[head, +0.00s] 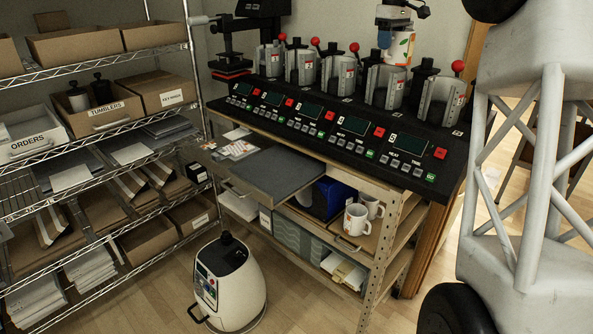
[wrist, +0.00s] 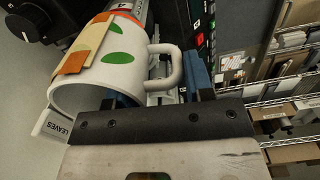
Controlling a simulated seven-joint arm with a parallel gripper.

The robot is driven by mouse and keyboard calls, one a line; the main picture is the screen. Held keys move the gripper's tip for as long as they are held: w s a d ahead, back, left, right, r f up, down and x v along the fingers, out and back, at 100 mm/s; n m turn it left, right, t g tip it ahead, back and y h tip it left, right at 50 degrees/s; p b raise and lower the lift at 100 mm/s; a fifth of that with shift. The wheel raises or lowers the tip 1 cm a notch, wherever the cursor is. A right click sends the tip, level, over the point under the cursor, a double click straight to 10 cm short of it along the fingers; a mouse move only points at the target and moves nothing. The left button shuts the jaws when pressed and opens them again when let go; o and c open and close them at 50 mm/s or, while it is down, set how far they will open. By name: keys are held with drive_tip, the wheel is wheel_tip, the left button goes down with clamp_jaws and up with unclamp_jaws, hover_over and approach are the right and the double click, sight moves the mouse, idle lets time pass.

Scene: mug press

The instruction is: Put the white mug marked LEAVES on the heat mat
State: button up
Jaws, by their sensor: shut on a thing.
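The white mug (head: 399,48) shows at the top of the head view, with an orange patch and green on its side. In the wrist view the mug (wrist: 140,72) has green leaf shapes, tan and orange pieces on its wall, and a tag reading LEAVES. My gripper (head: 398,14) is shut on it, with blue fingers near the handle; the exact grip is partly hidden. The mug is at the rear of the press row, and I cannot tell its height above it. A flat dark grey surface (head: 272,170), possibly the heat mat, sits on a pulled-out shelf.
Several mug presses with red-knobbed levers (head: 353,47) stand along the black control panel (head: 330,125). A flat press (head: 232,72) is at its left end. White mugs (head: 357,219) stand on a lower shelf. A wire rack (head: 90,130) holds boxes. A white canister (head: 229,280) is on the floor.

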drive_tip(key=s+a+f+m, duration=0.1)
drive_tip(key=s+f+m, duration=0.35)
drive_tip(key=s, duration=0.65)
drive_tip(key=s+a+f+n, duration=0.2)
drive_tip(key=s+a+f, duration=0.2)
drive_tip(key=a+f, duration=0.4)
drive_tip(key=s+a+f+n, duration=0.1)
drive_tip(key=s+a+f, duration=0.3)
drive_tip(key=a+f, duration=0.5)
drive_tip(key=s+a+f+n, duration=0.2)
drive_tip(key=s+a+f, duration=0.2)
drive_tip(key=a+f, duration=0.4)
drive_tip(key=shift+a+f+n, duration=0.15)
drive_tip(key=shift+a+n, duration=0.2)
drive_tip(key=shift+a, duration=0.45)
drive_tip(key=shift+w, duration=0.1)
drive_tip(key=w+a, duration=0.1)
drive_tip(key=w, duration=0.6)
drive_tip(key=w+a+f, duration=0.1)
drive_tip(key=w+a, duration=0.1)
drive_tip(key=w, duration=0.6)
drive_tip(key=shift+w+a+f, duration=0.25)
drive_tip(key=shift+w, duration=0.05)
drive_tip(key=shift+f, duration=1.75)
